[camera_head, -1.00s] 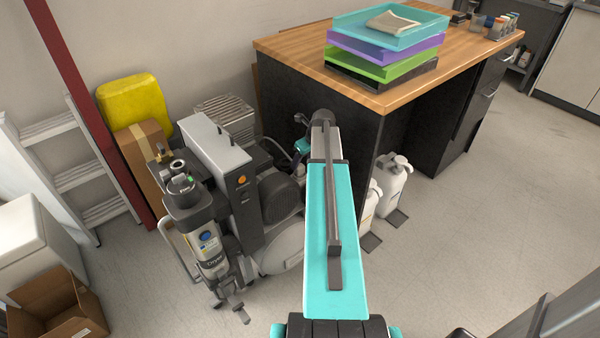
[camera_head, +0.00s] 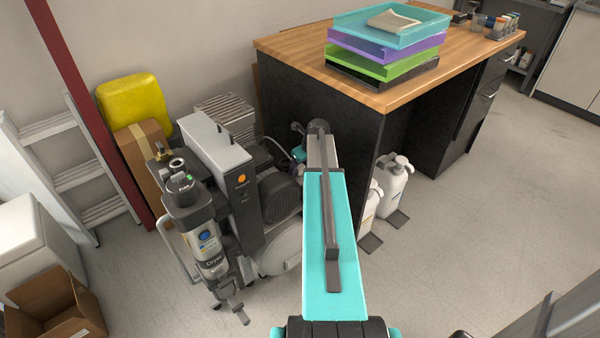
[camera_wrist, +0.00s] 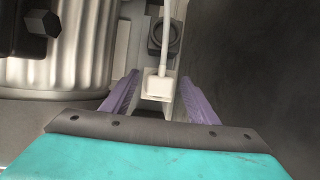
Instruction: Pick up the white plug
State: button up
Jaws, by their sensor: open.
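The white plug (camera_wrist: 158,86) shows in the wrist view as a small white block with a white cord running up from it. A dark round socket (camera_wrist: 163,38) is just beyond it, beside the cord. My gripper (camera_wrist: 160,92) is open, with its purple fingers on either side of the plug. I cannot tell whether the fingers touch it. In the head view my arm hides the plug and most of my gripper, which is low between the compressor and the desk.
The dental compressor (camera_head: 238,200) stands left of my arm; its ribbed metal part (camera_wrist: 55,65) is close to my left finger. The desk's dark side panel (camera_head: 325,110) is close on the right. White bottles (camera_head: 393,185) stand on the right. The floor ahead right is clear.

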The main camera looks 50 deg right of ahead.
dwell(0.5)
jog(key=c, duration=1.1)
jog(key=shift+r, duration=0.15)
jog(key=shift+c, duration=0.2)
notch_tip(320, 180, up, 10)
jog(key=shift+f+p, duration=0.15)
jog(key=shift+p, duration=0.75)
jog(key=shift+w, duration=0.1)
jog(key=shift+w+d, duration=0.45)
jog(key=w+f+n, duration=0.1)
jog(key=w+f, duration=0.1)
jog(key=w, duration=0.6)
jog(key=shift+f+n+y+p, duration=0.25)
jog(key=shift+n+y+p, duration=0.05)
jog(key=shift+p, duration=0.15)
